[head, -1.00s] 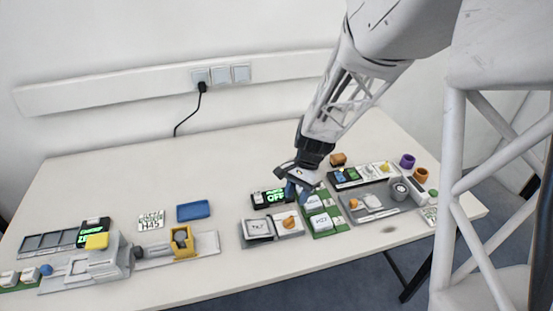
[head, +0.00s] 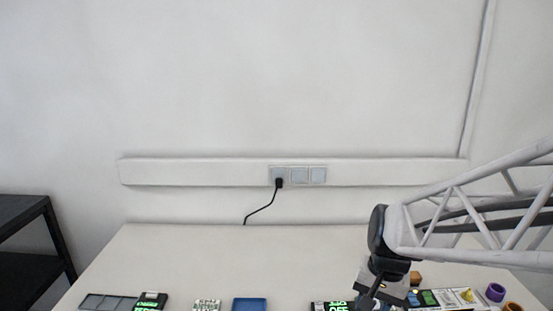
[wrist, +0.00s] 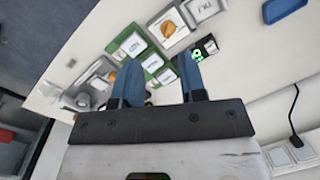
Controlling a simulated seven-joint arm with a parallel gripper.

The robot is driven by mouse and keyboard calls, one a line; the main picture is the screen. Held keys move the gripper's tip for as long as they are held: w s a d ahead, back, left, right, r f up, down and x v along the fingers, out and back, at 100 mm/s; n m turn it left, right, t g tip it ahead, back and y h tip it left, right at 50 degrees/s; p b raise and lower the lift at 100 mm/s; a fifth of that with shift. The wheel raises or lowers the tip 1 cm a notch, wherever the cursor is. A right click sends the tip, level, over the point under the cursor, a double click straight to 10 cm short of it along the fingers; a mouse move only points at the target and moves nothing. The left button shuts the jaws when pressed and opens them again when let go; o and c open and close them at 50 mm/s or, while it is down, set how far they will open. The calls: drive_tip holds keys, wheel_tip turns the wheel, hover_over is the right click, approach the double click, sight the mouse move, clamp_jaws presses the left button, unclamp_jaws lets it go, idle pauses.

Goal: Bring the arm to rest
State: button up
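My gripper (head: 367,300) shows at the bottom of the head view, over the right part of the table, with its tips near or past the lower picture edge. In the wrist view my gripper (wrist: 160,60) has two blue fingers standing apart with nothing held between them. Past the fingers, the wrist view shows the green board with white keys (wrist: 152,63) on the white table (wrist: 225,75). My arm reaches in from the right in the head view.
A wall socket strip (head: 297,175) with a plugged cable runs behind. A black shelf (head: 35,240) stands left. The table's back is clear.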

drive_tip(key=s+a+r+n+t+h, duration=0.1)
drive_tip(key=s+r+n, duration=0.4)
drive_tip(key=s, duration=0.6)
drive_tip(key=shift+r+t+h, duration=0.4)
drive_tip(key=shift+r+t, duration=0.5)
drive_tip(key=shift+r, duration=0.5)
idle(0.3)
